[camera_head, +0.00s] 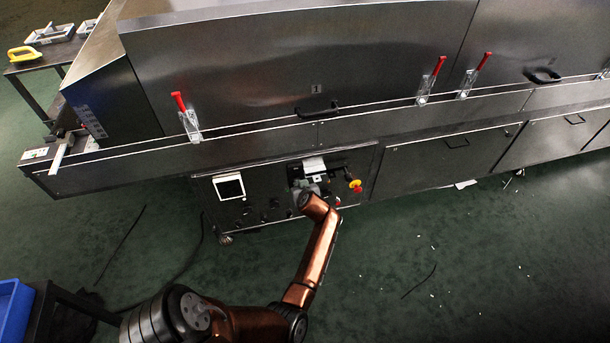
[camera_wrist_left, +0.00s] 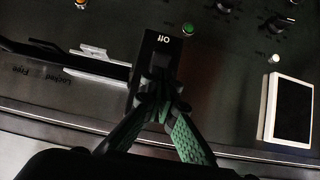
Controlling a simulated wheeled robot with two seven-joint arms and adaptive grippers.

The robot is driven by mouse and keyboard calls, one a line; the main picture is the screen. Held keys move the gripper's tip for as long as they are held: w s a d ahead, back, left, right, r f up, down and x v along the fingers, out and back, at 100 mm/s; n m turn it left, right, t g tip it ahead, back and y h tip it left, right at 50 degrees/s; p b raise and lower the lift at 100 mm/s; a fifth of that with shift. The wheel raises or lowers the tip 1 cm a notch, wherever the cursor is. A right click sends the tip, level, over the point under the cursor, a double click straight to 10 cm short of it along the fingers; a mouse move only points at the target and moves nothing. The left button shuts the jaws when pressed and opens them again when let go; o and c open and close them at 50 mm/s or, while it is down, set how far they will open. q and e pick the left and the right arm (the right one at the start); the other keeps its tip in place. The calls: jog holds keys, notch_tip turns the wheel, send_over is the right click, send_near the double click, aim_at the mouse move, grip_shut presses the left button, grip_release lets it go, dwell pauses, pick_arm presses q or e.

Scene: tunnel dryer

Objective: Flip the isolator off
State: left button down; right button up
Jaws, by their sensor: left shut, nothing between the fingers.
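The isolator, a black block marked "Off" (camera_wrist_left: 150,62), sits on the dark control panel in the left wrist view. The label reads upside down there. My left gripper (camera_wrist_left: 163,92) is shut and empty, with its green-padded fingers at the near end of the block. The fingertips overlap the block, and I cannot tell whether they touch it. They hide part of it, and the position of any lever is unclear. In the head view my left gripper (camera_head: 307,188) is at the panel front, small and partly hidden by my copper arm. My right gripper is out of view.
The panel has a white screen (camera_head: 229,187) and a yellow and red knob (camera_head: 354,185). The left wrist view shows a green button (camera_wrist_left: 188,29) and a pale bracket (camera_wrist_left: 95,58) by "Locked" and "Free" lettering. A blue bin (camera_head: 14,308) stands at the lower left. Open floor lies in front.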

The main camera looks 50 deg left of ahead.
pick_arm(q)
jog(key=shift+r, duration=0.1)
jog(key=shift+w+a+r, duration=0.3)
jog(key=shift+a+r, duration=0.05)
jog(key=shift+a, duration=0.2)
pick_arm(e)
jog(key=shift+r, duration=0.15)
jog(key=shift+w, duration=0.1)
pick_arm(q)
jog(key=s+d+r+p, duration=0.2)
jog(key=s+d+p, duration=0.1)
jog(key=d, duration=0.5)
jog(key=shift+s+d+r, duration=0.25)
jog(key=shift+s+d, duration=0.15)
jog(key=shift+s, duration=0.15)
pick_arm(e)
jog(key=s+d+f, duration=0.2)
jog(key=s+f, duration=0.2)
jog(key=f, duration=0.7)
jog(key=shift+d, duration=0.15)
